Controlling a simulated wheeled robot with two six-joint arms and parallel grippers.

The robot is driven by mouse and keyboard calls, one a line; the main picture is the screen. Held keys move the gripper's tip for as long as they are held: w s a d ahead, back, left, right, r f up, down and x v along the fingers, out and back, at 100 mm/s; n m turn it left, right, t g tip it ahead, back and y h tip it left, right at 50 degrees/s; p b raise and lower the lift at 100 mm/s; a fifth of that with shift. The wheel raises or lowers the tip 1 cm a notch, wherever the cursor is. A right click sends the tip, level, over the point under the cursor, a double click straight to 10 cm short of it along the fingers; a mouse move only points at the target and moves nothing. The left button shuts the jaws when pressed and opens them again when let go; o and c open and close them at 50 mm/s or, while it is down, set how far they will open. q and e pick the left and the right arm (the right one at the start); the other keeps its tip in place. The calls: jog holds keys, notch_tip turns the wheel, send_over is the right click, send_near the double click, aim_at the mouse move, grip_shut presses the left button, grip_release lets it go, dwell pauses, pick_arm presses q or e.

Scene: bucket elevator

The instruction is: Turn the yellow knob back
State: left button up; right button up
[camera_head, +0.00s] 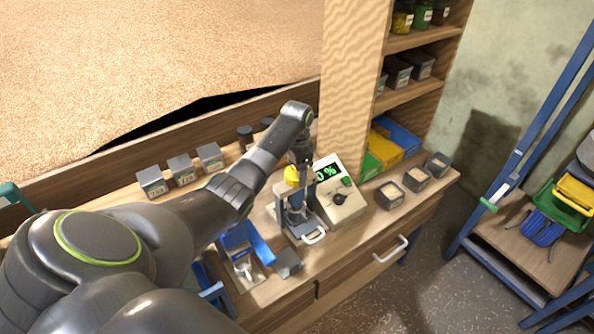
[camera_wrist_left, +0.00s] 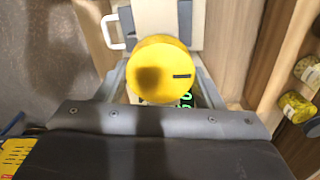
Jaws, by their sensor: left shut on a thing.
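The yellow knob (camera_head: 291,175) is round and sits on top of a small grey device on the wooden bench. In the left wrist view the knob (camera_wrist_left: 150,62) faces the camera, with a short dark mark at its right side. My left gripper (camera_head: 296,186) points down over the device and is shut on the knob, with a finger on either side of it. The arm hides part of the knob in the head view. My right gripper is not in view.
A control box with a green display reading a percentage (camera_head: 326,172) and a black dial (camera_head: 340,198) stand just right of the device. Several grey labelled boxes line the bench.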

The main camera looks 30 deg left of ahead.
pick_arm(q)
jog(key=n, duration=0.4)
jog(key=shift+n, duration=0.3)
jog(key=n, duration=0.4)
jog(key=shift+a+n, duration=0.1)
jog(key=shift+n, duration=0.2)
jog(key=n, duration=0.4)
jog(key=shift+n, duration=0.3)
jog(key=n, duration=0.4)
jog(key=shift+s+a, duration=0.1)
jog(key=n, duration=0.9)
jog(key=shift+s+f+n, duration=0.1)
jog(key=shift+n, duration=0.2)
jog(key=n, duration=0.8)
jog(key=shift+s+n, duration=0.1)
jog(key=shift+n, duration=0.2)
